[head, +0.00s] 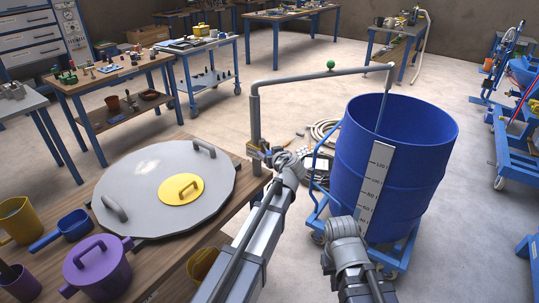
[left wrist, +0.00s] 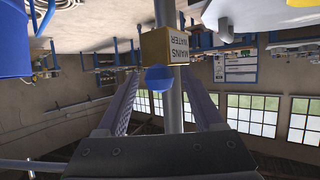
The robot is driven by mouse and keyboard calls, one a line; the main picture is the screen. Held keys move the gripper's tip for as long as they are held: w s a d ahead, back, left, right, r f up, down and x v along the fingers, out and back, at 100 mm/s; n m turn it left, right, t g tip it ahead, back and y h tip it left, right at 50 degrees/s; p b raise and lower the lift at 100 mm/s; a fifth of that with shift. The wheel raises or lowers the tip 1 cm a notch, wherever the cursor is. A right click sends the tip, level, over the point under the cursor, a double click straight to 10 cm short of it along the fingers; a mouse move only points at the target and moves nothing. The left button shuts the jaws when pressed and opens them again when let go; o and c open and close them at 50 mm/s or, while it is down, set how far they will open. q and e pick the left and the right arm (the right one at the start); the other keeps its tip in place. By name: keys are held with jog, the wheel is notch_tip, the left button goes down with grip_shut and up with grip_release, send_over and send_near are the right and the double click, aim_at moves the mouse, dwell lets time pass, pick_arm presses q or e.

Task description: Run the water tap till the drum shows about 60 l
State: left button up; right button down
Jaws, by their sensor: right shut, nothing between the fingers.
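The blue drum (head: 395,170) stands upright with a white scale (head: 376,185) on its side; I cannot read a level on it. The tap's grey pipe (head: 255,115) rises at the bench edge and its spout reaches over the drum. A thin blue-grey streak (head: 384,105), apparently water, runs from the spout into the drum. In the left wrist view, a blue ball knob (left wrist: 159,78) sits below a "MAINS WATER" box (left wrist: 163,46). My left gripper (left wrist: 162,100) is open, its fingers either side of the knob with gaps. My right gripper (head: 358,213) is shut and empty, before the drum.
The drum stands on a blue wheeled trolley (head: 400,255). A coiled hose (head: 325,130) lies on the floor behind.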

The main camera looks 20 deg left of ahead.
pick_arm(q)
grip_shut()
dwell(0.3)
dwell(0.9)
